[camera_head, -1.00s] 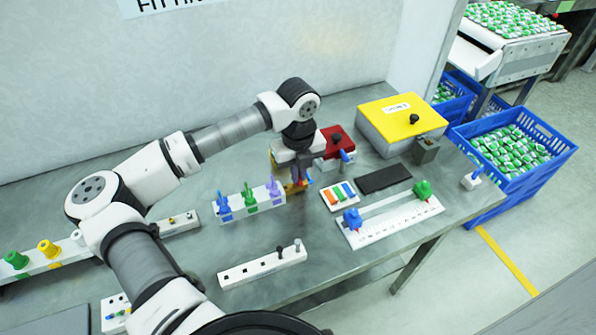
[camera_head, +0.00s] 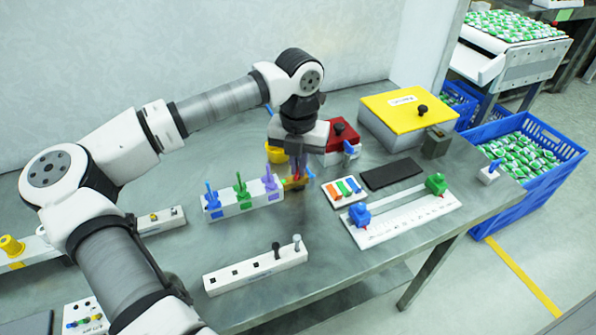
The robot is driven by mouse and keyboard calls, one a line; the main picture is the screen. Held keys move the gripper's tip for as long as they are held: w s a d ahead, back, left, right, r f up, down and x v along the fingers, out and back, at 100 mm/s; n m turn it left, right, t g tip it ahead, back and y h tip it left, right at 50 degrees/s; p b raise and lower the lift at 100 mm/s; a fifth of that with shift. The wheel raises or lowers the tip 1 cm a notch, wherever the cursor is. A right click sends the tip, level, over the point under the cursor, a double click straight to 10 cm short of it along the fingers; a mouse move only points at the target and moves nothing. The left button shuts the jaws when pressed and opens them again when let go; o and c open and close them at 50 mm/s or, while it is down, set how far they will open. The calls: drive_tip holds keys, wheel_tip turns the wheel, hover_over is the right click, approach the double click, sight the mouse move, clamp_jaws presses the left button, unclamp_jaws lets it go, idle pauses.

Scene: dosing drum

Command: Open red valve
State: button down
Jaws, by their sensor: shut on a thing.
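My gripper (camera_head: 297,165) points down at the middle of the table, just right of the white block with blue, green and purple pegs (camera_head: 240,199). Its jaws are shut on a small red piece (camera_head: 297,178), which looks like the red valve's handle. A red box with a black knob (camera_head: 345,132) stands behind and to the right, apart from the fingertips.
A yellow cup (camera_head: 276,154) stands behind my gripper. A yellow-lidded box (camera_head: 395,108) is at the back right. A tray of coloured pieces (camera_head: 345,200), a black pad (camera_head: 391,174) and a white slider scale (camera_head: 405,224) lie to the right. A white peg strip (camera_head: 235,279) lies in front.

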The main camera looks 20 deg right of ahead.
drive_tip(key=shift+m+b, duration=0.35)
drive_tip(key=shift+m, duration=0.25)
drive_tip(key=shift+r, duration=0.1)
drive_tip(key=c, duration=1.6)
unclamp_jaws()
drive_tip(key=shift+d, duration=0.1)
wheel_tip(320, 180, up, 14)
drive_tip(key=b, duration=0.1)
drive_tip(key=shift+b, duration=0.3)
